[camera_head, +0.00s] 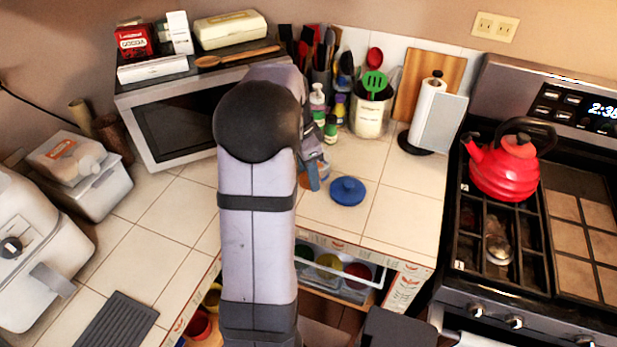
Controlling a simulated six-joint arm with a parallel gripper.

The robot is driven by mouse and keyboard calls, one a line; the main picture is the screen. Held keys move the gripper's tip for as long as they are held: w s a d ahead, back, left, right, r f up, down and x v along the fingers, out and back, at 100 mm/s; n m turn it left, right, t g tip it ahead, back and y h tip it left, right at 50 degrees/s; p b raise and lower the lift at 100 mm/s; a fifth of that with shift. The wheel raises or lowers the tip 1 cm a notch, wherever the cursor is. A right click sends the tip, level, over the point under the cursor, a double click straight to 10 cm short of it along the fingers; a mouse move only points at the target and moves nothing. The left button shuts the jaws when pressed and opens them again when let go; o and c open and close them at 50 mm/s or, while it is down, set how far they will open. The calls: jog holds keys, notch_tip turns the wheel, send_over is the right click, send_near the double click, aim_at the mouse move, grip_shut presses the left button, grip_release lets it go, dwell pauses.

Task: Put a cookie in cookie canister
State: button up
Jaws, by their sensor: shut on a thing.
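My gripper (312,177) is at the counter just right of my forearm, partly hidden by it. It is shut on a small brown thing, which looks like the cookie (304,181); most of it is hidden. A clear container, likely the cookie canister (324,166), stands right behind the gripper and is mostly covered by it. I cannot tell whether the cookie is above, beside or inside its opening. A round blue lid (347,190) with a knob lies on the tiles to the right of the gripper.
A microwave (185,120) stands at the left back. Bottles (331,128) and a utensil crock (370,113) stand behind the gripper. A paper towel holder (430,115) is at the right back, near the stove with a red kettle (503,168). Tiles right of the lid are clear.

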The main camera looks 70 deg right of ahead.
jog(key=w+d+r+p, duration=0.1)
jog(key=d+p, duration=0.4)
jog(key=d, duration=0.1)
jog(key=w+d+r+p, duration=0.1)
jog(key=w+d+p, duration=0.1)
jog(key=d+p, duration=0.3)
jog(key=shift+w+d+r, duration=0.3)
jog(key=shift+d+r, duration=0.05)
jog(key=shift+d, duration=0.8)
jog(key=shift+f, duration=0.25)
jog(key=shift+f+b, duration=1.9)
jog(key=shift+f, duration=0.65)
jog(key=o, duration=1.1)
